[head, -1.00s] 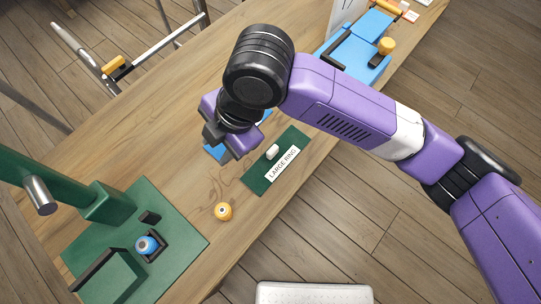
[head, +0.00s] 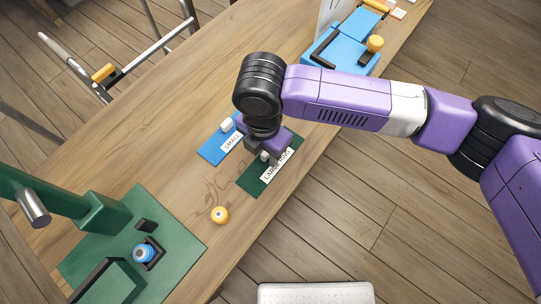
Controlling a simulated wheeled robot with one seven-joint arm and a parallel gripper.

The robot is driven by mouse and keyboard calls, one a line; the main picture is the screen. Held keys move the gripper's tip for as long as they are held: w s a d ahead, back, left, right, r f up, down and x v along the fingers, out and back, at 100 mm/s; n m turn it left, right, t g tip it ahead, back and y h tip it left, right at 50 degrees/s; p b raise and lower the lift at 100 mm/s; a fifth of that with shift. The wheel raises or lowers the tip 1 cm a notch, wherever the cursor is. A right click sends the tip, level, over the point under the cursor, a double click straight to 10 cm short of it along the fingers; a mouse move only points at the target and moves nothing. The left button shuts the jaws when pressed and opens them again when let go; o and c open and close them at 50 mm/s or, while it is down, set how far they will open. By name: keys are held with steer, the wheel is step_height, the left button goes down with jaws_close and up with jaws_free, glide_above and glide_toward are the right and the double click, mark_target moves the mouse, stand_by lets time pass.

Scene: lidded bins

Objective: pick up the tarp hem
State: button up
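I cannot make out a tarp hem in the head view. My gripper (head: 264,150) points down over the upper end of a green mat (head: 255,183) with a white label that seems to read LARGE RING. A small white piece (head: 265,156) on that mat is right at my gripper's tips and partly covered. I cannot tell whether the fingers touch it or how wide they are. A blue mat (head: 212,151) labelled SMALL lies just left, with another white piece (head: 227,125) on it.
A yellow round piece (head: 219,215) lies on the wooden table (head: 180,160). A green press (head: 105,215) at lower left has a blue round piece (head: 144,252) on its base. A blue press (head: 345,50) stands at the back. A metal frame (head: 150,60) stands beyond the table.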

steer(key=shift+f, duration=0.4)
steer(key=shift+c, duration=0.4)
jaws_close()
steer(key=shift+r, duration=0.1)
